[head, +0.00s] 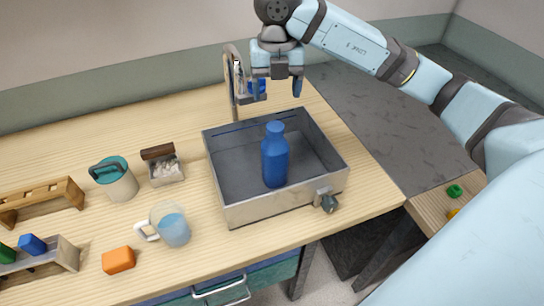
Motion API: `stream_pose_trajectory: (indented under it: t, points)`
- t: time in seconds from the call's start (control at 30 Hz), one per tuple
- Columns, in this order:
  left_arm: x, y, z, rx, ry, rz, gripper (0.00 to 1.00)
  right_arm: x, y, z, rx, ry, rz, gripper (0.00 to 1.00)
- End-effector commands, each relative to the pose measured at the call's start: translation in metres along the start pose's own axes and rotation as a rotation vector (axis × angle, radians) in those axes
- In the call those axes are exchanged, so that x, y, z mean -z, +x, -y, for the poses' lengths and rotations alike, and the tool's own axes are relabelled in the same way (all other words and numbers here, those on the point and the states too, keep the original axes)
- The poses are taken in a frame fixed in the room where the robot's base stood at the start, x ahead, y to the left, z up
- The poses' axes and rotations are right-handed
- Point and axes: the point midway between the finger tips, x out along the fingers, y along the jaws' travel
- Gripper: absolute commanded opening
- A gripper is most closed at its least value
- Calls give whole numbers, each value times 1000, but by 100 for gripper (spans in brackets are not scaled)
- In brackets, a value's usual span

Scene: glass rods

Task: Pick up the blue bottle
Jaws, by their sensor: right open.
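The blue bottle (275,158) stands upright inside the grey metal basin (225,178), near the middle of the basin. It has a narrow neck and a cap. My right gripper (276,92) is above and behind the bottle, over the far edge of the basin, with its fingers pointing down. It is open, and its two fingers are apart from the bottle. A small blue item (257,87) shows behind the fingers, partly hidden. My left gripper does not show in the head view.
A faucet-like stand (231,90) rises behind the basin. A valve (326,200) sticks out of its front right. Left are a glass jug (170,225), an orange block (118,260), a teal-lidded canister (116,180), a small box (163,168) and wooden racks (40,197). The back-left tabletop is clear.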

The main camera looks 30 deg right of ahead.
Motion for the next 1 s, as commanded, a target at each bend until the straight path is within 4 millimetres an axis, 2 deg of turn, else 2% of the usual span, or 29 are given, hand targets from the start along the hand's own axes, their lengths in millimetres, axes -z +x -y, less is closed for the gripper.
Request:
stream_pose_trajectory:
  t: [0.3,0.4,0.67,0.9,1.0]
  points:
    - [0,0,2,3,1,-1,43,1,61,0,3,-2,-8,73]
    - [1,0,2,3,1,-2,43,1,73,0,1,-2,-7,73]
    - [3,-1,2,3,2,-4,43,0,88,-1,-1,-4,-7,73]
    - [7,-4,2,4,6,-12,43,-3,123,-1,0,-4,-8,73]
    - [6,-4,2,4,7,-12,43,-3,132,-1,-2,-4,-7,73]
